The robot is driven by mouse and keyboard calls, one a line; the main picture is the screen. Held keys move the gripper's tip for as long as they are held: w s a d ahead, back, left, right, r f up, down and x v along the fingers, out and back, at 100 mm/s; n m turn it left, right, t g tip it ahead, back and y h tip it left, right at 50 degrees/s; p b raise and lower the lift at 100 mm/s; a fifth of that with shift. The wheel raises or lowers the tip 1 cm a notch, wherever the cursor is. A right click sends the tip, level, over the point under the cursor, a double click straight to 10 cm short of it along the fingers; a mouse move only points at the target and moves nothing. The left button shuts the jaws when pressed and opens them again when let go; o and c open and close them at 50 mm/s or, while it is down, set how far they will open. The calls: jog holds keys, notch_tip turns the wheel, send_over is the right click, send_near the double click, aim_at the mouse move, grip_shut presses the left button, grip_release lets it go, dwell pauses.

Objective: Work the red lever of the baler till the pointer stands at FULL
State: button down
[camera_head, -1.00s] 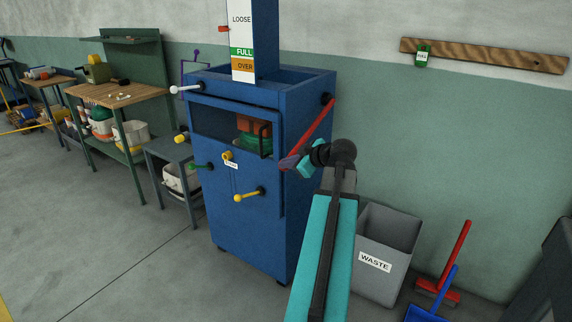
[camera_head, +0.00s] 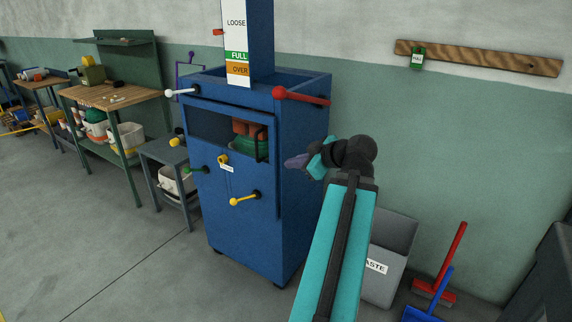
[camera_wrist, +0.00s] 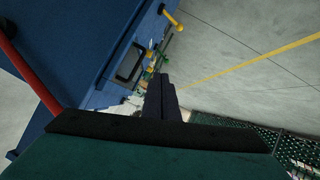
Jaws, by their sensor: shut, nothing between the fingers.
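The red lever (camera_head: 303,97) sits at the top right of the blue baler (camera_head: 243,215). It lies nearly level, its round knob toward the left. It also shows at the left edge of the wrist view (camera_wrist: 28,75). The small red pointer (camera_head: 218,32) stands beside the scale (camera_head: 238,40), at the lower part of LOOSE and above the green FULL band. My gripper (camera_head: 293,162) is shut and empty, below the lever and apart from it, in front of the baler's right side. Its closed fingers show in the wrist view (camera_wrist: 160,98).
A grey waste bin (camera_head: 393,240) stands to the right, with a red broom (camera_head: 447,262) and a blue dustpan (camera_head: 428,312). Workbenches (camera_head: 115,97) stand at the left.

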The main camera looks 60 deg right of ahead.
jog(key=shift+b+v, duration=0.55)
jog(key=shift+v, duration=0.6)
jog(key=shift+a, duration=0.2)
